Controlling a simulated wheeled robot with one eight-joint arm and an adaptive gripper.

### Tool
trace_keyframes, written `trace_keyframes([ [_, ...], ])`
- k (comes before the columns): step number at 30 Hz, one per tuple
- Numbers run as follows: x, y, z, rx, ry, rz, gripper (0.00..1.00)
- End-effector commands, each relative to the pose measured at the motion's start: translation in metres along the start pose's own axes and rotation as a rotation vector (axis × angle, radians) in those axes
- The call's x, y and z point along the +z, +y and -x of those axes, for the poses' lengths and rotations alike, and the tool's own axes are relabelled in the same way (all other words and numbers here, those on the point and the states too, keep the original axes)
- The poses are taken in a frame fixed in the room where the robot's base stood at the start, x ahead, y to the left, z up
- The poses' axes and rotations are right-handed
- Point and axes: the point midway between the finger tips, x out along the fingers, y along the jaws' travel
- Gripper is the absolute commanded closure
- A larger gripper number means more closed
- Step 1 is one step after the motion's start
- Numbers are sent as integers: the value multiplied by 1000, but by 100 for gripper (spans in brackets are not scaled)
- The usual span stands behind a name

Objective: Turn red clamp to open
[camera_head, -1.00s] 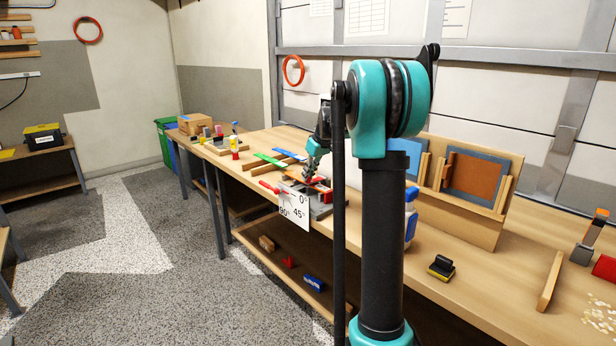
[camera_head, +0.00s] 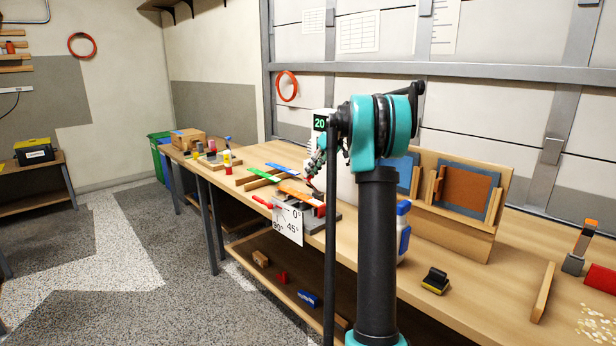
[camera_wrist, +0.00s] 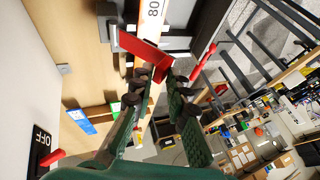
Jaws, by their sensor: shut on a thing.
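In the wrist view, the red clamp (camera_wrist: 146,52) is an angular red piece beside a pale strip marked "80". My gripper (camera_wrist: 160,84) has its green fingers and dark tips closed around the lower part of it. A second red piece, a slim handle (camera_wrist: 204,58), sticks out to the right, apart from the fingers. In the head view, my gripper (camera_head: 312,186) is low over the fixture on the bench, and my arm hides part of it. A red handle (camera_head: 262,202) points left above a white angle card (camera_head: 288,221) marked 0°, 45° and 90°.
Green (camera_head: 244,167) and blue (camera_head: 283,168) strips lie on the wooden bench left of the fixture. A green "20" display (camera_head: 320,122) stands behind my gripper. A blue-and-white bottle (camera_head: 403,230) and a black-and-yellow block (camera_head: 435,281) are to the right. A switch marked OFF (camera_wrist: 40,148) shows in the wrist view.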

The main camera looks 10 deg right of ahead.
Motion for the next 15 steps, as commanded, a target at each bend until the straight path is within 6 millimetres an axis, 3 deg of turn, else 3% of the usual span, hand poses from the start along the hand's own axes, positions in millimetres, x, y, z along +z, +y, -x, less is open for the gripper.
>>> trace_keyframes([
  [1,2,15,1,23,2,-7,100],
  [15,0,27,6,23,2,-8,100],
])
